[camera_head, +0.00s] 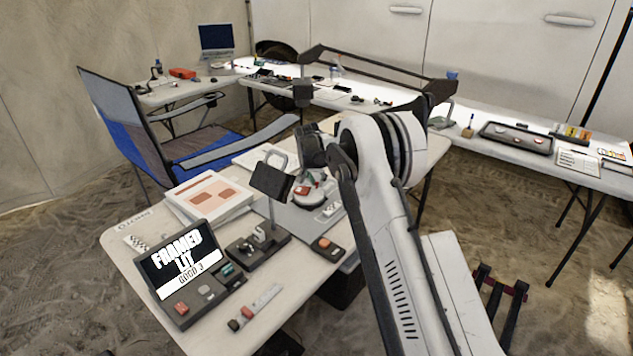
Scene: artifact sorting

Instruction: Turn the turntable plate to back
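The turntable plate (313,204) is a small round grey disc on a grey base on the near table. A red and white piece (303,190) sits on it. The dark end of my arm, with my gripper (313,152), is just above and behind the plate, close to it. Its fingertips are too small and dark to make out, so I cannot tell whether it touches the plate or is open. My white arm hides the right side of the plate's surroundings.
A sign panel reading "FRAMED LIT" (180,262) stands at the near table's front left, beside a dark device (257,246). A dark square panel on a stand (270,182) rises left of the plate. A white box (208,196) and a blue folding chair (200,145) are further left.

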